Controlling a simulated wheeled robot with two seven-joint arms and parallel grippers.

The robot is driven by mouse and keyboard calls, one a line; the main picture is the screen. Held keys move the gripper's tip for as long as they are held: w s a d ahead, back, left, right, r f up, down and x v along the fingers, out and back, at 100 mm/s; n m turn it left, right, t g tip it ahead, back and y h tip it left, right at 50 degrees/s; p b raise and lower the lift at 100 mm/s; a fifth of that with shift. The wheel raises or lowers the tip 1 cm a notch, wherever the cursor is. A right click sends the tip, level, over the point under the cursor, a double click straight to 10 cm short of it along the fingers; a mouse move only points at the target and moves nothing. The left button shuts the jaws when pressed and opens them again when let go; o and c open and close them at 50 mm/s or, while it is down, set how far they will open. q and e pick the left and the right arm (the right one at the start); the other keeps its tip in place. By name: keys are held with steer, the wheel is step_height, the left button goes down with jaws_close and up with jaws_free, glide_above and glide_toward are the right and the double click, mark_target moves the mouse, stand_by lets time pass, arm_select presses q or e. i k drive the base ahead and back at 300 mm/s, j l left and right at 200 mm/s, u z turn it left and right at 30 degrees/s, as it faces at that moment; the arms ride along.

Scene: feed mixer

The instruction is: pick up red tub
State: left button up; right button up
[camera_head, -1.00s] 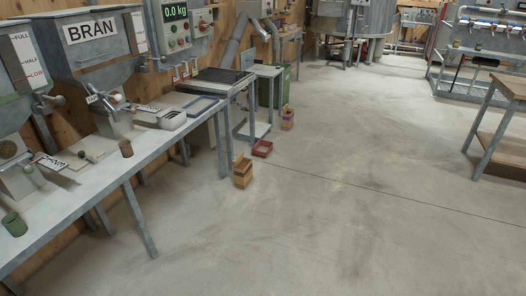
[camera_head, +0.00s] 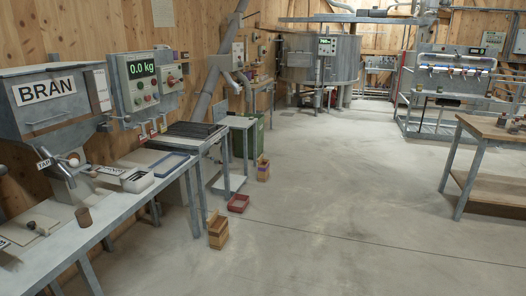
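A shallow red tub (camera_head: 238,203) sits on the concrete floor, near the legs of the metal bench and behind a wooden box. It looks open at the top; its contents are too small to tell. Neither of my grippers shows in the head view.
A wooden box (camera_head: 217,229) stands on the floor in front of the tub, and another box (camera_head: 263,170) stands behind it. The metal bench (camera_head: 120,205) runs along the left wall under the BRAN hopper (camera_head: 45,100). A wooden table (camera_head: 490,135) stands at right. The middle floor is clear.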

mark_target(238, 204)
steer(key=i, duration=4.9)
